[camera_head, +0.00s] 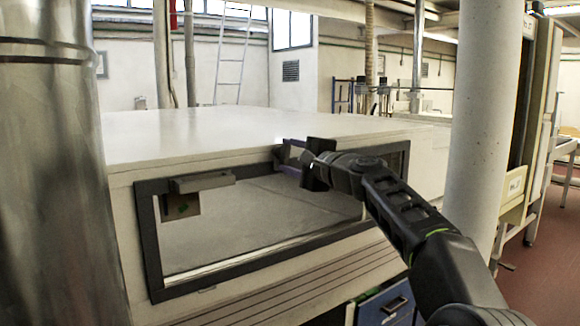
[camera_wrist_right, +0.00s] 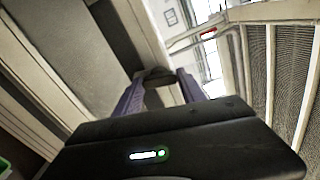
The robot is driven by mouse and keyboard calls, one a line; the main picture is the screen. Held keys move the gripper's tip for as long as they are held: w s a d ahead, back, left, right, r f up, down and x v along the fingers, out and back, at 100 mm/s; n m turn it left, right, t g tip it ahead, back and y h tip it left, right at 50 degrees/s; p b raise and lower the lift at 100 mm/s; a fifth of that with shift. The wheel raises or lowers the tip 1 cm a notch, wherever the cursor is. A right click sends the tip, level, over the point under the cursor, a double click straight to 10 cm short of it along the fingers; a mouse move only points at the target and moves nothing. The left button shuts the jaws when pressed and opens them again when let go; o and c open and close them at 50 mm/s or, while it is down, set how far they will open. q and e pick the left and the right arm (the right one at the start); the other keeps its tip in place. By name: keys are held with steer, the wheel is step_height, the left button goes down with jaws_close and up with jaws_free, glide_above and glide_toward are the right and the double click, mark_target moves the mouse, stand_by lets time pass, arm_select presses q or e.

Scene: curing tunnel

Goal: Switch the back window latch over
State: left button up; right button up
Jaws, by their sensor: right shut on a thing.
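The window (camera_head: 265,215) is a dark-framed pane in the front side of a large white tunnel housing. My right gripper (camera_head: 286,158) is at the window's top edge, toward its far end. In the right wrist view its two purple fingers (camera_wrist_right: 160,88) are shut on a small dark piece (camera_wrist_right: 156,74), which looks like the back window latch. My gripper hides most of this piece in the head view, so I cannot tell which way the latch is turned. A grey bar-shaped latch (camera_head: 202,182) sits at the window's near top left corner, with a plate hanging below it. My left gripper is out of view.
The white housing top (camera_head: 230,130) is flat and clear. A thick metal column (camera_head: 50,190) stands close on the left. A pale pillar (camera_head: 490,125) stands right of my right arm. A blue drawer (camera_head: 385,305) is below the housing.

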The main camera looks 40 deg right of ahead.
steer(key=shift+f+n+b, duration=0.1)
steer(key=shift+n+b, duration=0.5)
steer(key=shift+n, duration=0.5)
steer(key=o, duration=1.4)
steer(key=shift+c, duration=0.2)
steer(key=s+b, duration=0.2)
steer(key=s, duration=0.5)
steer(key=shift+s, duration=0.4)
